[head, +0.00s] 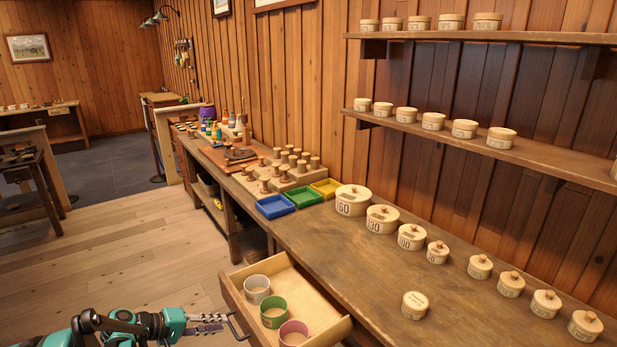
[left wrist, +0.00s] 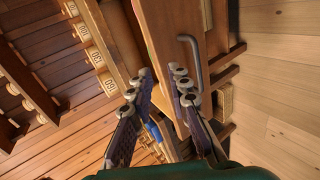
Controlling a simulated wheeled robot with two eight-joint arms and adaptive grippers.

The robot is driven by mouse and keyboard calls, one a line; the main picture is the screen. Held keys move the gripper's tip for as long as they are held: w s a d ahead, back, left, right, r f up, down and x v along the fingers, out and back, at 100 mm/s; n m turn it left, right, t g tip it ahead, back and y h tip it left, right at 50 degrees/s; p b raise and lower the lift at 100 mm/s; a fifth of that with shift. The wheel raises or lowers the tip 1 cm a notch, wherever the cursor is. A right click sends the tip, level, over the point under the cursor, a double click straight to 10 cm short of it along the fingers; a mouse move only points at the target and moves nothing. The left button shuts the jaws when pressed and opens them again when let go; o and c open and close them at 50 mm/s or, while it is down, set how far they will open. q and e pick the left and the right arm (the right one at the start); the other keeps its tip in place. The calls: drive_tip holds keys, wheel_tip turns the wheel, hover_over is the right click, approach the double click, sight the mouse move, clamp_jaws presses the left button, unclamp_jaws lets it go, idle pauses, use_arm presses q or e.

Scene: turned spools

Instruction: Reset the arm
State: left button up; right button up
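My left gripper (head: 221,322) is low in the head view, just left of the pulled-out drawer (head: 235,299). In the left wrist view its two fingers (left wrist: 161,72) are apart with nothing held between them. The drawer's dark handle (left wrist: 190,57) is ahead of the fingertips in that view, and it shows beside the gripper in the head view (head: 237,326). The fingers do not close around it. My right gripper is not in view.
The drawer holds a white cup (head: 257,289), a green cup (head: 274,313) and a pink cup (head: 293,334). The long workbench (head: 370,270) carries several round lidded boxes and blue, green and yellow trays. Wooden floor (head: 120,260) left of the drawer is open.

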use_arm(q)
drive_tip(key=s+d+r+m+g+y, duration=0.1)
drive_tip(key=s+d+r+y, duration=0.15)
drive_tip(key=s+d, duration=0.2)
drive_tip(key=s+d+r+m+g+y, duration=0.1)
drive_tip(key=s+d+r+y, duration=0.1)
drive_tip(key=s+d+r, duration=0.3)
drive_tip(key=s+m+t+y, duration=0.2)
drive_tip(key=s+m+y, duration=0.2)
drive_tip(key=s, duration=1.1)
drive_tip(key=shift+a+f+m+y, duration=0.15)
drive_tip(key=shift+a+m+y, duration=0.15)
drive_tip(key=shift+a+y, duration=0.15)
drive_tip(key=shift+s, duration=0.1)
